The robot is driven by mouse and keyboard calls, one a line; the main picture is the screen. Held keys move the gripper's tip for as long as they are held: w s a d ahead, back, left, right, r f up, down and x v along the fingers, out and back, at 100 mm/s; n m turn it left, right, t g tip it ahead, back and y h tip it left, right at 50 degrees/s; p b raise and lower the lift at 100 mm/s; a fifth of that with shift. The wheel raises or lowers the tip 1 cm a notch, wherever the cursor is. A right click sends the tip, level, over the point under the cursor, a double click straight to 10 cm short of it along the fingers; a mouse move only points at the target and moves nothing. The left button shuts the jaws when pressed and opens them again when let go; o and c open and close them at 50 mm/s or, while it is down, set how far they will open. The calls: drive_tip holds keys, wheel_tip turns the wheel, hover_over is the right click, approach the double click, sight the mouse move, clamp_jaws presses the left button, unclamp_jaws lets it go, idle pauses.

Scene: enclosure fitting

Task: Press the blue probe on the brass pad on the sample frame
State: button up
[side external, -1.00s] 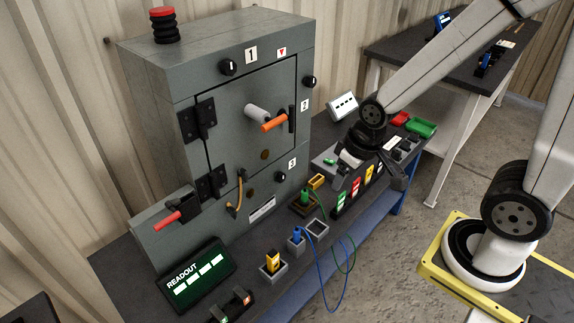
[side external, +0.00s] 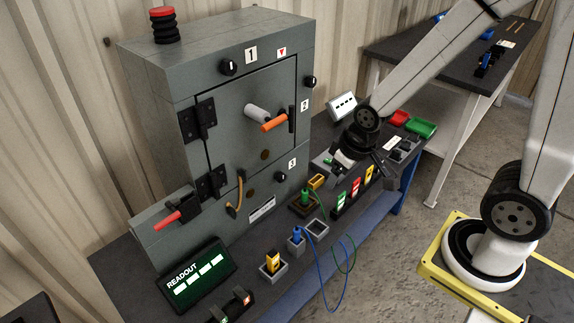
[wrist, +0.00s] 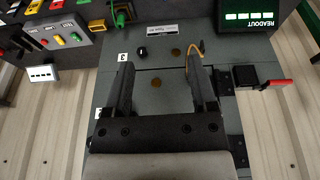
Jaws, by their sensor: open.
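The blue probe (side external: 297,234) stands upright in a grey square holder on the bench, with a blue lead looping off the front edge. The green probe also shows at the top of the wrist view (wrist: 122,14). My gripper (wrist: 160,68) is open and empty, its fingers before the cabinet front. In the side view it is above the bench's right part, clear of the blue probe.
The grey cabinet (side external: 225,110) has an orange handle (side external: 274,122) and brass discs. An empty holder (side external: 317,229) is beside the blue probe's. A yellow block (side external: 272,260), a readout (side external: 197,270) and a coloured switch panel (side external: 355,188) stand on the bench.

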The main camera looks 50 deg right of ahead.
drive_tip(key=w+d+f+n+t, duration=0.2)
drive_tip(key=w+f, duration=0.5)
drive_tip(key=n+t+y, duration=0.2)
drive_tip(key=t+y, duration=0.2)
drive_tip(key=t, duration=0.3)
approach(291, 238)
drive_tip(key=w+r, duration=0.2)
drive_tip(key=r, duration=0.1)
drive_tip(key=shift+w+a, duration=0.1)
drive_tip(key=shift+w, duration=0.25)
drive_tip(key=shift+s+a+f+m+t, duration=0.15)
drive_tip(key=shift+s+f+m+t, duration=0.15)
drive_tip(key=shift+s+f+t, duration=0.15)
drive_tip(key=shift+x, duration=1.25)
drive_tip(key=shift+f, duration=0.1)
drive_tip(key=shift+x, duration=2.55)
